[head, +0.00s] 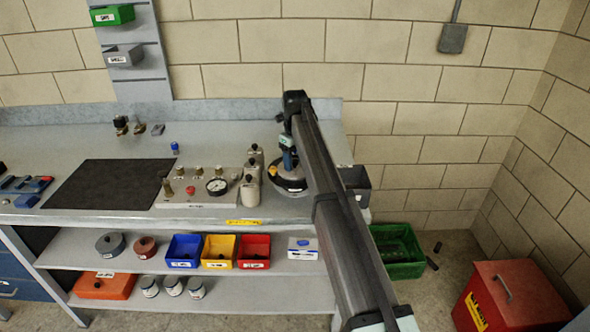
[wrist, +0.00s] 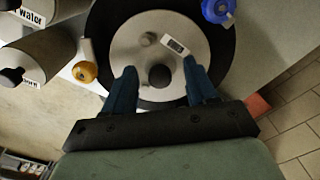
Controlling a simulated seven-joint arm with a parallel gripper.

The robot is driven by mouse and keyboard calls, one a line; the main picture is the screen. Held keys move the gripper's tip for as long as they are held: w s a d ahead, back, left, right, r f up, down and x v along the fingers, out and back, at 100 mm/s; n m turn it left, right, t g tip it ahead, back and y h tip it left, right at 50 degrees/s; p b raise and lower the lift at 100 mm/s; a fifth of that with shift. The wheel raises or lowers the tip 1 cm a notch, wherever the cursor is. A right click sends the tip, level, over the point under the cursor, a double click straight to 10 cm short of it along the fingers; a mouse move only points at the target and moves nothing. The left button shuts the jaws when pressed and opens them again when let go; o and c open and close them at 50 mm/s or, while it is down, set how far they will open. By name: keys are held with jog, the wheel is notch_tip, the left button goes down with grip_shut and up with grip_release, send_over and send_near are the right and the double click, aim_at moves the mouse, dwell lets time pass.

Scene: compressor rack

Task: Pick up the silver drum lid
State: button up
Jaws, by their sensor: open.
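The silver drum lid (wrist: 130,50) is a round pale disc with a dark knob (wrist: 159,76) at its centre and a small label, seen from above in the wrist view. It sits inside a wider black ring (wrist: 101,32). In the head view the lid (head: 290,182) is at the right end of the bench, partly hidden by my arm. My gripper (wrist: 162,88) is open, with its blue fingers on either side of the knob and apart from it. In the head view my gripper (head: 289,160) points down over the lid. Fingertip height above the lid is unclear.
Pale bottles (head: 250,190) with dark caps stand close left of the lid, beside a gauge panel (head: 205,187). A blue-capped item (wrist: 217,10) is near the ring's far edge. The bench's right edge is close. A green crate (head: 398,268) stands on the floor.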

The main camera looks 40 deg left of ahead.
grip_shut()
dwell(0.5)
